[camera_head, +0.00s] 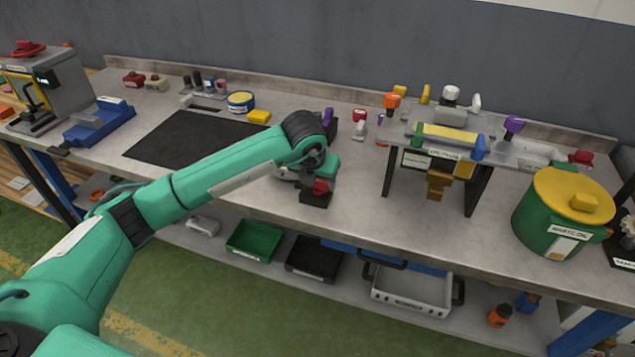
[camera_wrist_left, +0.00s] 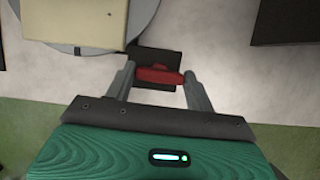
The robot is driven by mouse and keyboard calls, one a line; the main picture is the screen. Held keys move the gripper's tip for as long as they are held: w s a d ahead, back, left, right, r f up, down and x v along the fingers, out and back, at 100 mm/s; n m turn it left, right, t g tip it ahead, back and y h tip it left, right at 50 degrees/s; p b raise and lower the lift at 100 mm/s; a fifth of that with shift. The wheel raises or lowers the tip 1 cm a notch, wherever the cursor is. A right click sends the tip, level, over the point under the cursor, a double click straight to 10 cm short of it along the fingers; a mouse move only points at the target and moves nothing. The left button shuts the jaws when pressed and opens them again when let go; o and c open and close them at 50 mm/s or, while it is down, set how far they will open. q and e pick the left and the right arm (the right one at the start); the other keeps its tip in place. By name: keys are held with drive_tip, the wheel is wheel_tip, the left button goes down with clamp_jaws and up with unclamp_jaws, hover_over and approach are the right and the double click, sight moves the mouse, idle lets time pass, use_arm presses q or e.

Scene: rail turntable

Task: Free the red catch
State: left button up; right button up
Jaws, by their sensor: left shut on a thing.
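The red catch (camera_head: 321,186) sits on a small dark block (camera_head: 316,199) at the front edge of the workbench. In the left wrist view the red catch (camera_wrist_left: 158,75) lies crosswise between the two grey fingers of my left gripper (camera_wrist_left: 160,72), which is shut on it. The dark block (camera_wrist_left: 150,58) shows behind it. A round grey turntable (camera_wrist_left: 60,46) with a cream block (camera_wrist_left: 75,20) on it lies beside the catch. In the head view my left arm hides most of the turntable. My right gripper is not in view.
A black mat (camera_head: 185,140) lies left of my arm. A raised stand (camera_head: 480,155) with coloured handles is to the right, then a green waste-oil pot (camera_head: 540,225) with a yellow lid. Trays (camera_head: 410,290) sit on the lower shelf. Some bench is clear between catch and stand.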

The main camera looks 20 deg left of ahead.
use_arm(q)
drive_tip(key=shift+r, duration=0.1)
idle(0.4)
drive_tip(key=o, duration=1)
drive_tip(key=b+v, duration=0.2)
drive_tip(key=v, duration=1.1)
drive_tip(key=shift+s+d+r, duration=0.1)
drive_tip(key=shift+r, duration=0.25)
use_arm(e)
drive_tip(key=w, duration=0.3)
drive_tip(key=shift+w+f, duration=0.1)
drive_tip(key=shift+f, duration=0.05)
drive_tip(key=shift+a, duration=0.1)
